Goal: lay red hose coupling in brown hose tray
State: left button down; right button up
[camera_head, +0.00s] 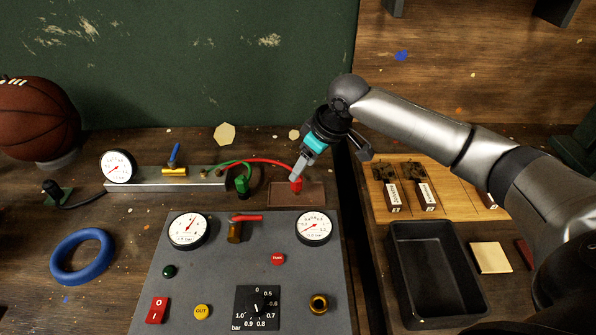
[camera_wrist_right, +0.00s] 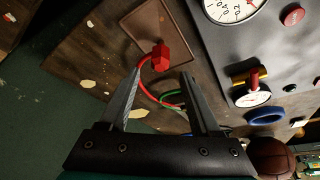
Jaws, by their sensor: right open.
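The red hose coupling (camera_head: 296,185) is on the end of a red hose, at the far edge of the brown hose tray (camera_head: 310,198). In the right wrist view the coupling (camera_wrist_right: 159,57) appears over the tray (camera_wrist_right: 143,25), near its edge. I cannot tell whether it touches the tray floor. My right gripper (camera_head: 297,172) is just above and behind the coupling. In the wrist view its fingers (camera_wrist_right: 160,73) are spread, with the coupling just beyond their tips and nothing clamped between them. My left gripper is not in view.
A grey gauge panel (camera_head: 275,295) stands in front of the tray. A metal rail (camera_head: 140,187) with a gauge and green fitting (camera_head: 242,185) is to the left. A black bin (camera_head: 432,270), a blue ring (camera_head: 81,257) and a basketball (camera_head: 38,118) are farther out.

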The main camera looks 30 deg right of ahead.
jog(key=v, duration=0.5)
jog(key=shift+s+r+p, duration=0.1)
jog(key=shift+r+p, duration=0.2)
jog(key=shift+p, duration=0.1)
